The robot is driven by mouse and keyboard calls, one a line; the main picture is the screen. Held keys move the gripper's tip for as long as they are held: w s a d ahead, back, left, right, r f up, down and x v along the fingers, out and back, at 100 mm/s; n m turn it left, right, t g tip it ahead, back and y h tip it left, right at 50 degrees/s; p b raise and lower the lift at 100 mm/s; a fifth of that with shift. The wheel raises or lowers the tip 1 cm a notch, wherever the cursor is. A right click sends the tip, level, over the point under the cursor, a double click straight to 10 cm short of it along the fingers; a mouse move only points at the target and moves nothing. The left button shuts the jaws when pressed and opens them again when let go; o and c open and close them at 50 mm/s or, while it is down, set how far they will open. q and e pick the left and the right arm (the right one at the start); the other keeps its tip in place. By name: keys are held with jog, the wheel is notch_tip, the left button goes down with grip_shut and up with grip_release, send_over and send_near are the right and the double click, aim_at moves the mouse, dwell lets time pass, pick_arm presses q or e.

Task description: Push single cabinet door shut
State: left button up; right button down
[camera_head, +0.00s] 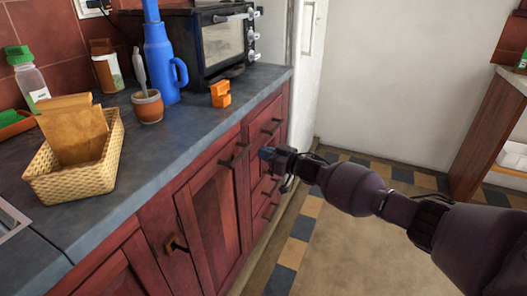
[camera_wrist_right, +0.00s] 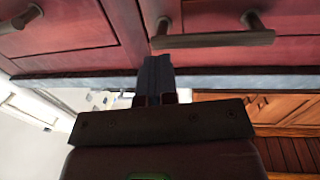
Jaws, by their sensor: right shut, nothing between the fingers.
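The red cabinet door (camera_head: 216,215) with a recessed panel is below the counter in the head view. It looks flush or nearly so with the fronts beside it; I cannot tell if a small gap remains. My right gripper (camera_head: 267,153) is shut and empty, at the right of the door near the drawer fronts. In the right wrist view the shut fingers (camera_wrist_right: 156,75) point at red fronts, below a bar handle (camera_wrist_right: 212,39). Contact cannot be told. My left gripper is out of view.
The blue-grey counter (camera_head: 200,130) holds a wicker basket (camera_head: 80,175), a blue bottle (camera_head: 160,60), a small pot (camera_head: 148,107), an orange item (camera_head: 220,94) and a toaster oven (camera_head: 215,40). The floor (camera_head: 340,250) at right is open.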

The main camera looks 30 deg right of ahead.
jog(key=w+d+p+v, duration=0.1)
jog(key=d+p+v, duration=0.1)
jog(key=v, duration=1)
jog(key=s+a+f+m+h+p, duration=0.1)
jog(key=s+a+f+p, duration=0.1)
jog(key=s+a, duration=0.35)
jog(key=s+a+f+g+h+p, duration=0.1)
jog(key=s+a+f+h+p, duration=0.15)
jog(key=s, duration=0.55)
jog(key=s+a+f+m+h+p, duration=0.1)
jog(key=s+a+f, duration=0.25)
jog(key=s, duration=0.35)
pick_arm(q)
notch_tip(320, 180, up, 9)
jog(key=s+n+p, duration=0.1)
jog(key=p, duration=0.4)
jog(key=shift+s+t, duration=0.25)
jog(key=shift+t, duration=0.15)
pick_arm(e)
jog(key=s+a+r+m+g+h, duration=0.1)
jog(key=s+a+r+g, duration=0.1)
jog(key=s, duration=0.9)
jog(key=s+a+r+m+g+h, duration=0.1)
jog(key=s+a, duration=0.3)
jog(key=s, duration=0.8)
jog(key=shift+s+a+r+g+h, duration=0.25)
jog(key=shift+r+g+h, duration=0.35)
jog(key=shift+h, duration=0.05)
